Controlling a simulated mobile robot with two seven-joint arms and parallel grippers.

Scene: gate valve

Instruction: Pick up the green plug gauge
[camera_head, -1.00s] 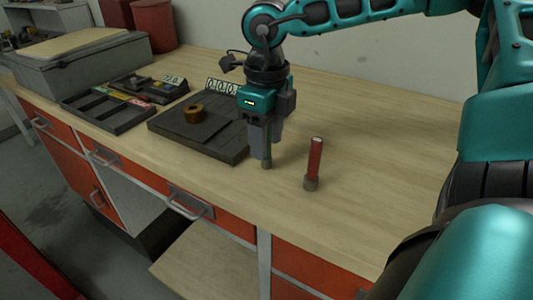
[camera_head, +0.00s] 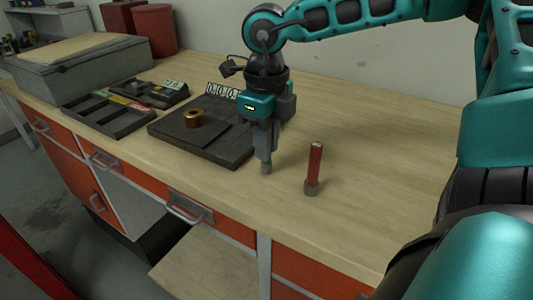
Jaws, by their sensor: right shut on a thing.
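My right gripper (camera_head: 266,152) points straight down over the bench, just right of the dark plate. It is shut on the green plug gauge (camera_head: 266,167), of which only the grey lower end shows below the fingers. The gauge is upright, and its end is at or very near the bench top; I cannot tell if it touches. The fingers hide the green part. A red plug gauge (camera_head: 314,168) stands upright on a grey end to the right of the gripper, apart from it. My left gripper is not in view.
A black compartment tray (camera_head: 107,117) and a grey box (camera_head: 80,70) are farther left. The wooden bench (camera_head: 390,150) is clear to the right.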

